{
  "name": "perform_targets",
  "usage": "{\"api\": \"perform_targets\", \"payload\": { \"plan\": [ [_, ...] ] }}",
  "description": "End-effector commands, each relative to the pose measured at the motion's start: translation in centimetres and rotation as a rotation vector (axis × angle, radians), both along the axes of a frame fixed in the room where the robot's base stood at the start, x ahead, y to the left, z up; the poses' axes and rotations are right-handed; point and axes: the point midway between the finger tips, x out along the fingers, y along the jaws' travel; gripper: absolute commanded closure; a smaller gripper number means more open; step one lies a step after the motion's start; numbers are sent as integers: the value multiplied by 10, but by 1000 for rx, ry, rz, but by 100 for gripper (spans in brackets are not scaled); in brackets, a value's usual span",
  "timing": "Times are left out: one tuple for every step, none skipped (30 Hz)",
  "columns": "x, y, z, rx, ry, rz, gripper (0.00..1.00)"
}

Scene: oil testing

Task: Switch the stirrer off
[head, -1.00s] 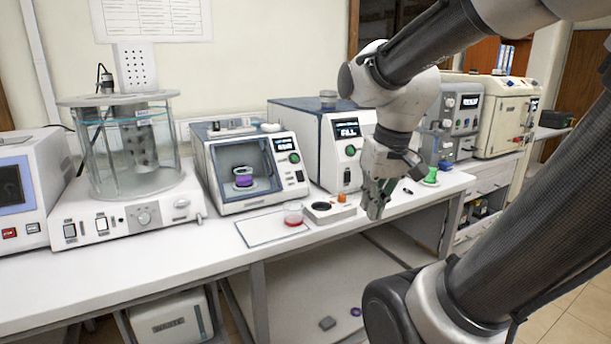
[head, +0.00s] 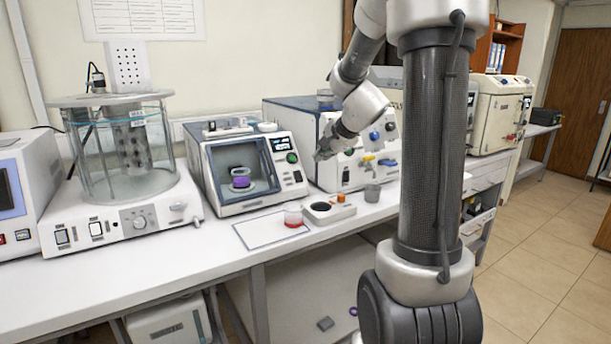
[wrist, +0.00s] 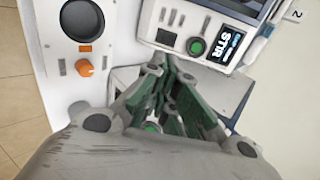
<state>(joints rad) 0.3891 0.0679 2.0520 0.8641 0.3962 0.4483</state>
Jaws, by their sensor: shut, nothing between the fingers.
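The stirrer (head: 248,168) is the white box with a dark window on the bench. A vessel with purple contents (head: 241,178) stands inside it. Its front panel carries a lit display (head: 281,144) and a green knob (head: 292,157). In the wrist view the display (wrist: 222,46) reads STIR, beside the green knob (wrist: 196,46). A dark switch (wrist: 165,37) sits lower on the panel. My gripper (head: 320,154) is shut and empty, just right of the stirrer's panel. In the wrist view its green-padded fingers (wrist: 163,68) point toward the panel near the switch. Contact cannot be told.
The neighbouring filling box (head: 338,174) stands close on the right, partly behind my gripper. A glass bath (head: 90,160) stands left.

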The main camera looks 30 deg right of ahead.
Motion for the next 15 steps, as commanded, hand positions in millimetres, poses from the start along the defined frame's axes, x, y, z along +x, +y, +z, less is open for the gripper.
{"api": "perform_targets", "payload": {
  "plan": [
    [0, 0, 0, -1, 0, 1, 100],
    [0, 0, 0, 0, 1, 1, 100],
    [0, 0, 0, -1, 1, 2, 100],
    [0, 0, -1, -1, 1, 2, 100],
    [1, 0, -1, -1, 1, 2, 100],
    [3, 0, -3, -1, 2, 4, 100],
    [4, 1, -5, -2, 2, 4, 100],
    [6, 1, -7, -2, 3, 4, 100],
    [10, 1, -11, 0, 4, 4, 100],
    [13, 1, -14, 1, 4, 4, 100],
    [16, 1, -18, -2, 4, 4, 100],
    [22, 1, -24, 1, 5, 4, 100],
    [27, 2, -28, -1, 5, 5, 100],
    [31, 2, -33, 0, 5, 5, 100],
    [38, 2, -39, -1, 6, 5, 100]
  ]
}}
